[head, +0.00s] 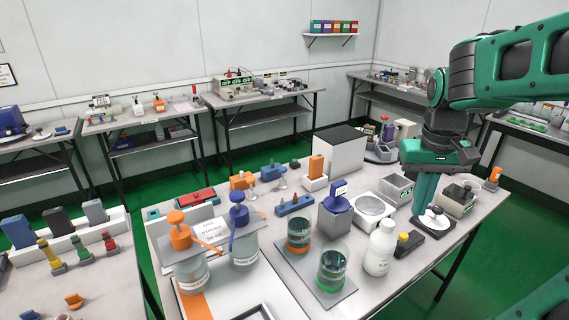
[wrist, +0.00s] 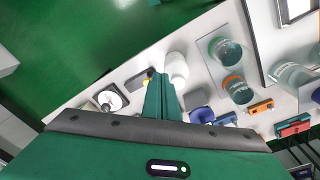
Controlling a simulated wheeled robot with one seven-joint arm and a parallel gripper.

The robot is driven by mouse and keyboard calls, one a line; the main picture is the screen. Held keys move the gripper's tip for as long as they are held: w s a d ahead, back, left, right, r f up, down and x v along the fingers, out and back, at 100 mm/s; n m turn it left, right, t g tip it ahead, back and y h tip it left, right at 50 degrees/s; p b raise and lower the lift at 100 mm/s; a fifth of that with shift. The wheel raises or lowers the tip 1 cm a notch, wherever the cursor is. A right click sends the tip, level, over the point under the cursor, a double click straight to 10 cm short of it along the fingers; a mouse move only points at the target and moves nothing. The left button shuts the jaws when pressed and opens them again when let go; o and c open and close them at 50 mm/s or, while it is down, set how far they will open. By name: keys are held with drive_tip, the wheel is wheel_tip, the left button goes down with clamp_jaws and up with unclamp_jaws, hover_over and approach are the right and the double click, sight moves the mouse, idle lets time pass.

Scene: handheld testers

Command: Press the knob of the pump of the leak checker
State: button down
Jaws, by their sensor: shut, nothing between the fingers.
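My gripper (head: 423,208) is shut and empty, pointing down over the right part of the table; its closed fingers also show in the wrist view (wrist: 158,78). A white round piece with a dark knob (head: 434,221) sits on a black-edged plate close to the fingertips. In the wrist view this white piece (wrist: 110,99) lies left of the fingers, apart from them. No label names the leak checker, so I cannot tell for sure which thing it is. An orange pump head (head: 179,232) and a blue pump head (head: 239,212) top two clear bottles at the front left.
A white bottle (head: 380,248) and a dark device with a yellow part (head: 408,243) stand near my gripper. Two beakers (head: 332,270) stand on a grey plate. A grey block with a blue top (head: 336,212) and a round-topped white device (head: 372,207) stand behind.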

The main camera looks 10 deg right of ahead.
drive_tip(key=w+a+r+n+t, duration=0.1)
drive_tip(key=w+a+n, duration=0.15)
drive_tip(key=w, duration=0.95)
drive_tip(key=w+a+n, duration=0.1)
drive_tip(key=w+a, duration=0.3)
drive_tip(key=w, duration=0.7)
drive_tip(key=w+a+r+n+t, duration=0.1)
drive_tip(key=w+a+n, duration=0.15)
drive_tip(key=w, duration=0.95)
drive_tip(key=w+a+f+n+y, duration=0.1)
drive_tip(key=w+a+f+n, duration=0.1)
drive_tip(key=w+a, duration=0.6)
drive_tip(key=w+f, duration=0.1)
drive_tip(key=w, duration=0.3)
drive_tip(key=shift+a+f+t+y, duration=0.15)
drive_tip(key=shift+a+t+y, duration=0.15)
hover_over(283, 169)
wheel_tip(283, 169, down, 12)
drive_tip(key=shift+d+r, duration=0.1)
drive_tip(key=shift+f, duration=0.85)
